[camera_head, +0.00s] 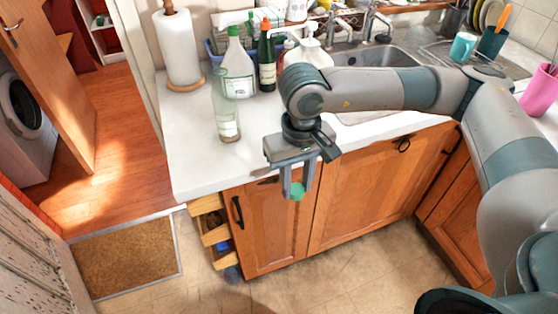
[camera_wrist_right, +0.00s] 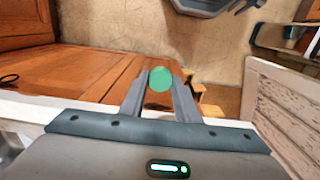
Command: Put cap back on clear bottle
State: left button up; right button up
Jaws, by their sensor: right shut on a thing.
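A clear bottle (camera_head: 227,112) with no cap on top stands upright near the front left of the white counter. My right gripper (camera_head: 298,192) is shut on a small green cap (camera_head: 297,191), below and to the right of the bottle, out in front of the cabinet doors. In the right wrist view the green cap (camera_wrist_right: 161,79) sits between the two fingertips of my right gripper (camera_wrist_right: 160,84). My left gripper is not in view.
Behind the bottle stand a green-capped clear bottle (camera_head: 238,65), a dark green bottle (camera_head: 267,62) and a white pump bottle (camera_head: 309,52). A paper towel roll (camera_head: 178,47) stands at the back left. The sink (camera_head: 378,66) lies to the right. The counter's front left (camera_head: 190,165) is clear.

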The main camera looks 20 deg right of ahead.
aim_at(223, 95)
jog(key=k+l+u, duration=0.15)
jog(key=l, duration=0.2)
jog(key=l+u, duration=0.15)
jog(key=l, duration=0.25)
jog(key=k+l+u, duration=0.3)
jog(key=l, duration=0.35)
jog(key=k, duration=0.05)
